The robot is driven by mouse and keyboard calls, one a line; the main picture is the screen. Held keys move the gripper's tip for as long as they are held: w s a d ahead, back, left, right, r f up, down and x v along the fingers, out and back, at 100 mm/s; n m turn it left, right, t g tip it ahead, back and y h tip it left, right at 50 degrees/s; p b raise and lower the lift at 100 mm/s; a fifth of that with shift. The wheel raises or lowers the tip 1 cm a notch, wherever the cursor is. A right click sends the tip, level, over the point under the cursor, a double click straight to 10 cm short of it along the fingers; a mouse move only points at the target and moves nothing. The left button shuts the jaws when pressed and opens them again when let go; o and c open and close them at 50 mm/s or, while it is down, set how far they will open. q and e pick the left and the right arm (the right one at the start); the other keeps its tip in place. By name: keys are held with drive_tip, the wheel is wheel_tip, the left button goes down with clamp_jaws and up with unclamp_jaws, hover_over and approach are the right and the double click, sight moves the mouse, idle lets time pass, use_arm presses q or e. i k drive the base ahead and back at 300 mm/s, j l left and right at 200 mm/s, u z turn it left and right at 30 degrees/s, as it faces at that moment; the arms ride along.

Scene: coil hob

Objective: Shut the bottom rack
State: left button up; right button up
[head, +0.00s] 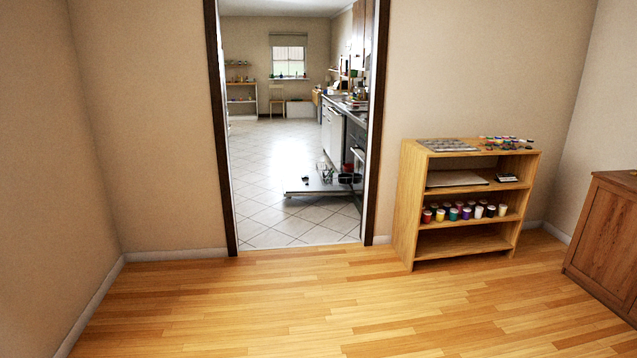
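Through the doorway, in the kitchen, a dishwasher door (304,190) lies folded down low above the tiled floor, sticking out from the counter row on the right. The bottom rack (325,172) appears pulled out above it, with some dark and light items in or around it. It is small and far off, so its exact extent is hard to tell. Neither of my grippers is in view.
The doorway's dark frame (223,130) stands ahead. A wooden shelf (408,205) with paint jars is right of it, and a wooden cabinet (606,235) is at far right. The wooden floor (270,310) before me is clear. Kitchen tiles (255,200) are free left of the open door.

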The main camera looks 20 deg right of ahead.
sight(324, 185)
drive_tip(key=i+l+z, duration=0.15)
drive_tip(key=i+z, duration=0.2)
drive_tip(key=i, duration=0.4)
drive_tip(key=i+z, duration=0.15)
drive_tip(key=i, duration=6)
drive_tip(key=i+z, duration=0.25)
drive_tip(key=i, duration=0.3)
drive_tip(key=i+j+z, duration=0.2)
drive_tip(key=i, duration=0.35)
drive_tip(key=i+j+z, duration=0.25)
drive_tip(key=i, duration=0.25)
drive_tip(key=i+l, duration=0.05)
drive_tip(key=l, duration=0.05)
